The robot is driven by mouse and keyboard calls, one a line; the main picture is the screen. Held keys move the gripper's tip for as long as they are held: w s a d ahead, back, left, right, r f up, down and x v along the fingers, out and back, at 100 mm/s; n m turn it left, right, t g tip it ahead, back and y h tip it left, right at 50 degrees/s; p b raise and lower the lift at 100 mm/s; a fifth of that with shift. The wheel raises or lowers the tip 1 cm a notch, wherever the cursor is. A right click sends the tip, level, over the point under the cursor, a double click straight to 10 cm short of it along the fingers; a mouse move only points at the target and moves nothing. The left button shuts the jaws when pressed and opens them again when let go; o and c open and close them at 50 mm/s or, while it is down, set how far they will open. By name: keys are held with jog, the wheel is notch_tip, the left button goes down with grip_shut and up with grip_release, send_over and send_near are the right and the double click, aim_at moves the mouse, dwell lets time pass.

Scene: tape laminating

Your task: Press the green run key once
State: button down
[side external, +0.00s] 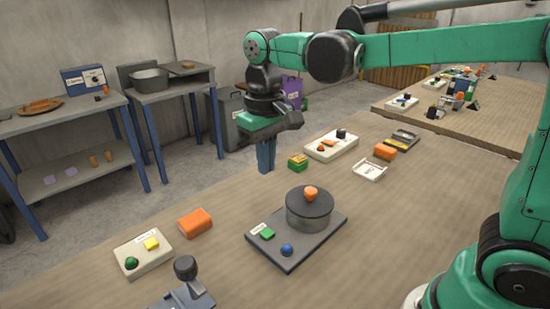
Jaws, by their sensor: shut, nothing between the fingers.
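A green square key (267,234) sits on a dark grey base plate (290,262), with a small white label beside it that is too small to read. A round dark drum (309,213) with an orange knob (311,193) and a blue ball-shaped knob (287,250) are on the same plate. A white panel (152,262) at the front left carries a green round knob (131,263) and a yellow key (152,244). My gripper (266,169) points down, its blue fingers shut and empty, above the table beyond the drum and well apart from the green key.
An orange block (195,223) lies between the white panel and the dark plate. A green-and-yellow block (298,162) is right of my gripper. Behind it is a white tray (331,146) with small parts. A dark lever device (185,290) stands at the front edge.

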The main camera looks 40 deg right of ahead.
aim_at(267, 232)
notch_tip(267, 232, down, 14)
dwell(0.9)
jog(key=shift+f, duration=0.95)
notch_tip(267, 232, up, 15)
jog(key=shift+f, duration=0.15)
dwell(0.7)
